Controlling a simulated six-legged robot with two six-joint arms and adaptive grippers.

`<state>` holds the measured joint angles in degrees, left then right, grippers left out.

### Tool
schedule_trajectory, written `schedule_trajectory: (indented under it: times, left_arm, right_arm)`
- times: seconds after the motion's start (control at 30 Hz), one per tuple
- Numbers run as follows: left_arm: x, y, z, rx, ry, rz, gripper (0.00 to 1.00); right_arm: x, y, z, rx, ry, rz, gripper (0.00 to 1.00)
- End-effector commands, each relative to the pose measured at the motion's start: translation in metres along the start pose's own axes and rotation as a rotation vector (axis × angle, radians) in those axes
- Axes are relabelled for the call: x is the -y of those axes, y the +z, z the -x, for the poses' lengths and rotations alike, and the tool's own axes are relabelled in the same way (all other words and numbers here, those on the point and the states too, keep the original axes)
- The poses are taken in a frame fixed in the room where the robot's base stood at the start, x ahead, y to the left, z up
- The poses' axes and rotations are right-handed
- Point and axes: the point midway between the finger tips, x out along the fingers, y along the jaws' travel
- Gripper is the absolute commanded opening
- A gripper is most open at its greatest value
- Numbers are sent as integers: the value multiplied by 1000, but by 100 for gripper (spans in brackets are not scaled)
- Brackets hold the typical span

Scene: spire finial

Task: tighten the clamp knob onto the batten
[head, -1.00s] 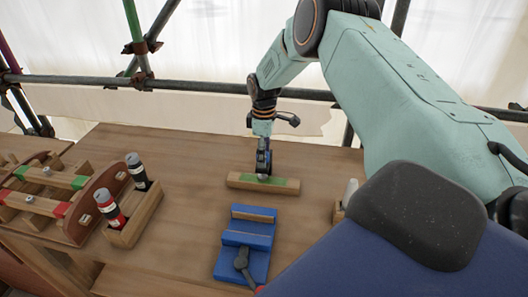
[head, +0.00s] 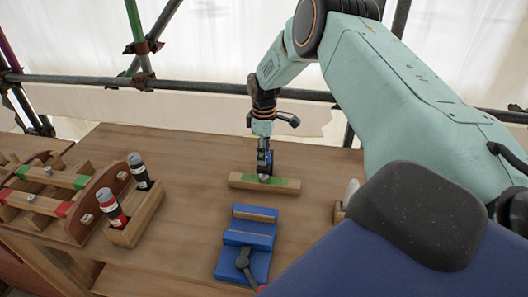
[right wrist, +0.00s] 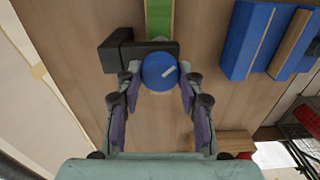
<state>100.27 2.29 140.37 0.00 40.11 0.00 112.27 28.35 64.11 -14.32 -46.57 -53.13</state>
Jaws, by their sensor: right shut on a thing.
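The batten (head: 240,180), a pale wooden bar with a green middle, lies crosswise on the bench in the head view. Its green part also shows at the top of the right wrist view (right wrist: 159,18). My right gripper (right wrist: 160,80) is shut on the knob, one finger on each side. A dark block (right wrist: 122,50), seemingly the clamp body, lies beside the knob and across the batten. In the head view my right gripper (head: 265,165) hides most of the clamp. My left gripper is not in view.
A blue vise (head: 247,240) with a dark handle stands in front of the batten. A wooden holder (head: 137,222) with red and black bottles and a rack (head: 95,205) with red and green marked bars stand at the left.

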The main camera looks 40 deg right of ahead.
Motion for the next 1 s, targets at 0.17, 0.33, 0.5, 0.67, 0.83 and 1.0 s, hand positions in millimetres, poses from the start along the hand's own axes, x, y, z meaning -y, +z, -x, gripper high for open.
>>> schedule_trajectory:
  times: [0.17, 0.33, 0.5, 0.67, 0.83, 1.0]
  left_arm:
    - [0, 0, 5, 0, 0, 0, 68]
    - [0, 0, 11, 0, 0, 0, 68]
    - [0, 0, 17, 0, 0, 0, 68]
    - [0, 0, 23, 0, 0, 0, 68]
    - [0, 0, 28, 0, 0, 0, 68]
    - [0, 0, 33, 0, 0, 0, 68]
  right_arm:
    - [1, 1, 0, 3, -3, -97, 6]
    - [1, 1, 0, 4, -3, -240, 6]
    - [1, 2, 0, 5, -3, -402, 6]
    - [2, 2, -1, 6, -3, -554, 6]
    - [1, 1, 0, 5, -3, -716, 6]
    - [1, 2, -1, 6, -3, -877, 6]
